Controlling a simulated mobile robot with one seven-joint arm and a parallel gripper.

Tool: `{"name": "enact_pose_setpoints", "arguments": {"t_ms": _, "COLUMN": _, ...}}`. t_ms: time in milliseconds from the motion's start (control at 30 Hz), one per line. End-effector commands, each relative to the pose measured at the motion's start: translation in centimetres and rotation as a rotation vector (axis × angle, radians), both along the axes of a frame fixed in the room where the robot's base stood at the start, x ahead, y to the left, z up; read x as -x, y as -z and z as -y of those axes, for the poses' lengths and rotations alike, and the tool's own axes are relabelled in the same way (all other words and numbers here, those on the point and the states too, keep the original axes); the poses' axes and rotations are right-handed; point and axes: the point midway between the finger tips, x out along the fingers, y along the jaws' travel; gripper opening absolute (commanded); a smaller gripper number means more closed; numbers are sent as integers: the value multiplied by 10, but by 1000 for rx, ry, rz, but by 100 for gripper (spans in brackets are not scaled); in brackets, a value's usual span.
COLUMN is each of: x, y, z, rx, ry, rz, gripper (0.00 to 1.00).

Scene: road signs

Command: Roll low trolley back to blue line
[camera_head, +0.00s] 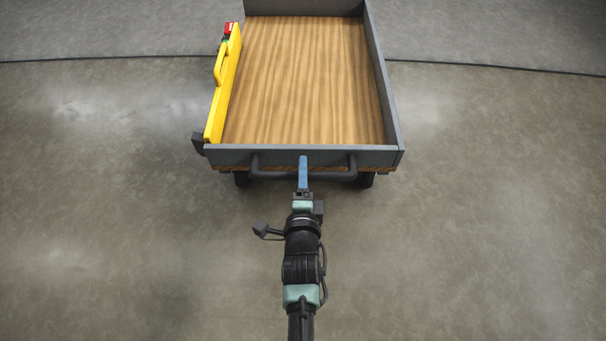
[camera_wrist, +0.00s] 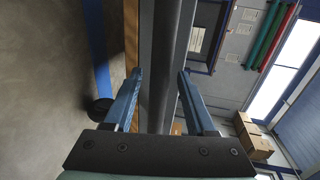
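The low trolley (camera_head: 392,110) has grey side boards, a wooden deck and dark wheels. A dark grey handle bar (camera_head: 270,174) runs across its near end; in the wrist view the bar (camera_wrist: 168,50) passes between my fingers. My gripper (camera_head: 303,160) is at the middle of this bar. Its blue fingers (camera_wrist: 160,73) stand apart on either side of it, with a narrow gap showing at the left finger. The blue line (camera_wrist: 97,45) shows on the floor at the left of the wrist view, near a dark wheel (camera_wrist: 101,109). It is not visible in the head view.
A yellow panel (camera_head: 222,90) with a handle stands along the trolley's left side, with a red item (camera_head: 230,29) at its far end. A thin dark seam crosses the floor. The floor on both sides is clear. Cardboard boxes (camera_wrist: 253,137) show in the wrist view.

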Motion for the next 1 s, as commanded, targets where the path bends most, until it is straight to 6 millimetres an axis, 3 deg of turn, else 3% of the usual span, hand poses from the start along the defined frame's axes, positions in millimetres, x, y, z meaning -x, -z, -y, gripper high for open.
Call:
{"name": "enact_pose_setpoints", "arguments": {"t_ms": 33, "x": 0, "y": 0, "z": 0, "rx": 0, "ry": 0, "rz": 0, "gripper": 46}}
{"name": "enact_pose_setpoints", "arguments": {"t_ms": 300, "x": 0, "y": 0, "z": 0, "rx": 0, "ry": 0, "rz": 0, "gripper": 0}}
{"name": "enact_pose_setpoints", "arguments": {"t_ms": 1000, "x": 0, "y": 0, "z": 0, "rx": 0, "ry": 0, "rz": 0, "gripper": 0}}
